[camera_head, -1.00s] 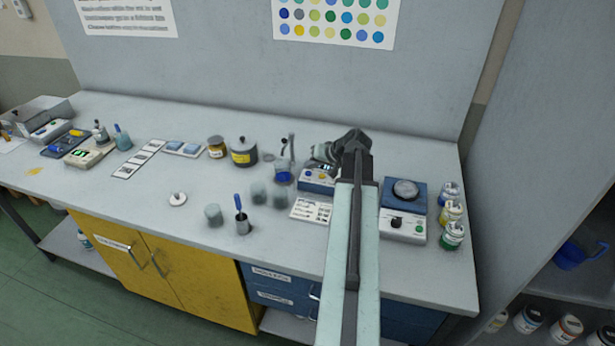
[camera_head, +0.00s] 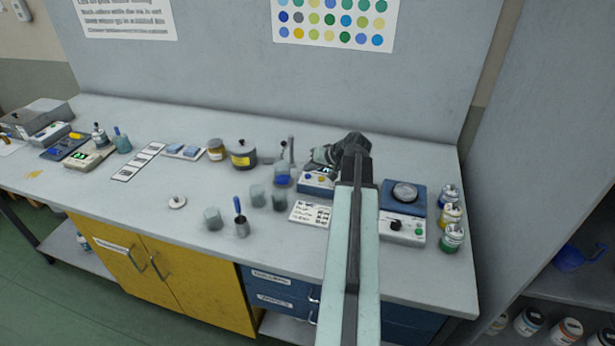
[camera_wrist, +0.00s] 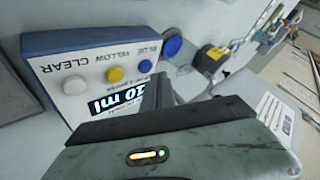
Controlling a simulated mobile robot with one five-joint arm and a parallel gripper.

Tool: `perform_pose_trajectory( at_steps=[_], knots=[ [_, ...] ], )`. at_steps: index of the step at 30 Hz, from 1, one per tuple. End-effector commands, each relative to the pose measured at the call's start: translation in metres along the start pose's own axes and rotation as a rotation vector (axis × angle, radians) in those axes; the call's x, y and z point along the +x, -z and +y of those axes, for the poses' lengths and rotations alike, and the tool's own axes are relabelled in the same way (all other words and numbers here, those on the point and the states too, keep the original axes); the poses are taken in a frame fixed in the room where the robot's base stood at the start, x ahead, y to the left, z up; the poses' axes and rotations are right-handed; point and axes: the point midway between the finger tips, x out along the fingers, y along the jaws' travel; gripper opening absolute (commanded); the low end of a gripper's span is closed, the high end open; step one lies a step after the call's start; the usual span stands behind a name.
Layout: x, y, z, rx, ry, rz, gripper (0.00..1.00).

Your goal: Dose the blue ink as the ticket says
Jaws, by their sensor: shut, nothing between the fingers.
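The blue-and-white dosing box (camera_head: 318,184) stands on the bench. In the wrist view the box (camera_wrist: 70,45) carries a white CLEAR button (camera_wrist: 75,85), a yellow YELLOW button (camera_wrist: 115,74) and a blue BLUE button (camera_wrist: 144,62). Its lit display (camera_wrist: 112,98) reads in ml; the first digit is unclear and part is covered. My gripper (camera_head: 322,158) is shut and empty, just above the box; its dark fingers (camera_wrist: 160,92) reach across the panel near the BLUE button. I cannot tell if they touch.
A printed card (camera_head: 310,213) lies before the box, too small to read.

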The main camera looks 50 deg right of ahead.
Motion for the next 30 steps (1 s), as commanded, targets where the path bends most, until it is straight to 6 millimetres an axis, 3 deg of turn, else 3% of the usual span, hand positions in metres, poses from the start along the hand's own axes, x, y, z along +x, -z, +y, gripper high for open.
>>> perform_pose_trajectory(
  at_steps=[30],
  knots=[
    [0.0079, -0.0047, 0.0034, -0.001, 0.001, -0.001, 0.00]
  ],
)
